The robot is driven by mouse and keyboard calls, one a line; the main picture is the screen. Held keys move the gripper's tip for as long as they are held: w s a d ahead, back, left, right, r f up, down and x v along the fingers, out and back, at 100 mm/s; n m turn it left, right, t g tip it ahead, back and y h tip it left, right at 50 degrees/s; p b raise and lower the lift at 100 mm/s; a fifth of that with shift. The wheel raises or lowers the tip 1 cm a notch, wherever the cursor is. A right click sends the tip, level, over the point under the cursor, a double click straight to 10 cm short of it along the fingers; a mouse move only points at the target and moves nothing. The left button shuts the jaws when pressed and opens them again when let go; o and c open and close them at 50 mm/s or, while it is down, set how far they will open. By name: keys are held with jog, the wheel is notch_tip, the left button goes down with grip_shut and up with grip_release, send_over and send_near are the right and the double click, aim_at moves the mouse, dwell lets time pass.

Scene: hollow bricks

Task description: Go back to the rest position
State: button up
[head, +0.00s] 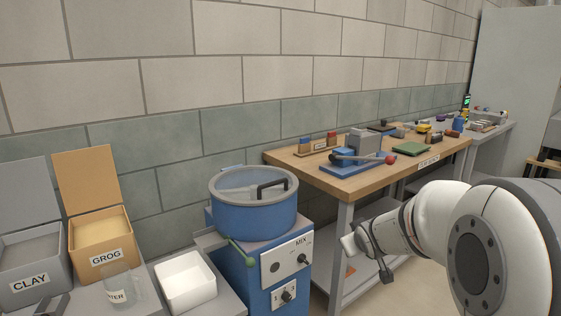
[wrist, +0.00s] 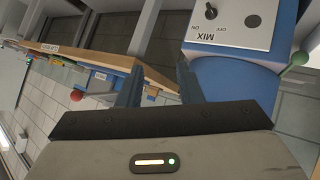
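My gripper (wrist: 158,76) shows in the wrist view with its two dark fingers apart. Nothing is between them; only the background of the workbench and wall shows through the gap. The wrist view is turned over, with the MIX label upside down. In the head view my white arm reaches in from the right, in front of the workbench and to the right of the mixer; the fingers are not clear there. The blue mixer (head: 252,217) stands at the middle with its lid on. In the wrist view its control panel (wrist: 228,25) is at the upper right, beyond my fingers.
A wooden workbench (head: 300,160) with a blue press (head: 352,170), a green board (head: 411,148) and small tools stands behind my arm. At left are a grey CLAY box (head: 28,262), an orange GROG box (head: 110,258), a clear cup (head: 122,287) and a white tray (head: 187,287).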

jog(key=s+a+r+m+g+p, duration=0.1)
jog(key=s+r+p, duration=0.3)
jog(key=s, duration=0.5)
jog(key=s+a+r+m+g+p, duration=0.2)
jog(key=s+r+g+p, duration=0.2)
jog(key=s, duration=0.6)
jog(key=s+a+r+m+g+y+p, duration=0.1)
jog(key=s+a+r+g+p, duration=0.1)
jog(key=s, duration=0.8)
notch_tip(320, 180, up, 2)
jog(key=shift+s+r+m+g+p, duration=0.1)
jog(key=shift+s+m+g+p, duration=0.3)
jog(key=shift+p, duration=0.65)
jog(key=shift+w, duration=0.15)
